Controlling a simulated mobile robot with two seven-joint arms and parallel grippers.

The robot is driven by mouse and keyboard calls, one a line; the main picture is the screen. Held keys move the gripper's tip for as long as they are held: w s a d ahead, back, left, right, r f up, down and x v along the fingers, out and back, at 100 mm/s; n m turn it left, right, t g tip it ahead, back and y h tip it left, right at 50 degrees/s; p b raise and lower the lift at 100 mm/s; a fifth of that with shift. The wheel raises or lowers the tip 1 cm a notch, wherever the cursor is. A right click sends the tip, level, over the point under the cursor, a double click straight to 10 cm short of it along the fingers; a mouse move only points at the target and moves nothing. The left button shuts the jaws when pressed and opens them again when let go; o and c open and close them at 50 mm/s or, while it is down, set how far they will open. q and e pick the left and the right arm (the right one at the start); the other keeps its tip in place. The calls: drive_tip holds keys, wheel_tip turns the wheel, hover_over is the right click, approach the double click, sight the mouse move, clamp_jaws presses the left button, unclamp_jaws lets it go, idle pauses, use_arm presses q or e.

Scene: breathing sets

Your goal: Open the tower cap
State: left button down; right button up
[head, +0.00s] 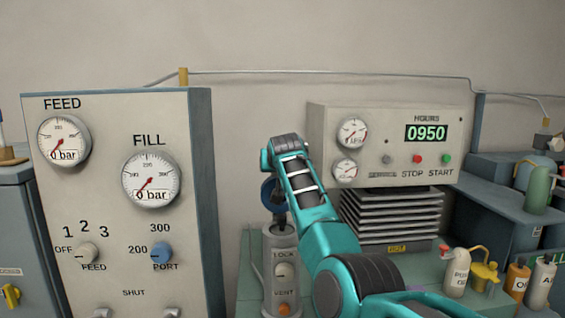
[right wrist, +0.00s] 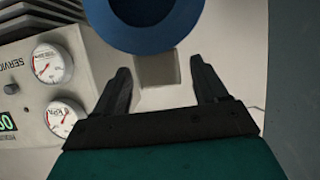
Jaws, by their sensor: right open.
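In the right wrist view the blue round part (right wrist: 156,22) is at the top edge, cut off by the frame. My right gripper (right wrist: 161,78) is open and empty, its two dark fingers apart, with the blue part just beyond the fingertips. In the head view the right fingers are mostly hidden behind the wrist. My left gripper is not in view.
A FEED and FILL gauge panel (head: 115,215) stands close on the left. A HOURS control box (head: 390,130) with dark fins below it is behind right. Small bottles (head: 456,272) stand on the green bench at right. A thin pipe (head: 330,72) runs along the wall.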

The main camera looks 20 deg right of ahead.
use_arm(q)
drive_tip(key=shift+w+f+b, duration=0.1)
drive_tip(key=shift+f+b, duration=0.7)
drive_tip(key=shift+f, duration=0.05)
use_arm(e)
drive_tip(key=v, duration=1.1)
drive_tip(key=shift+s+f, duration=0.1)
drive_tip(key=shift+s, duration=0.05)
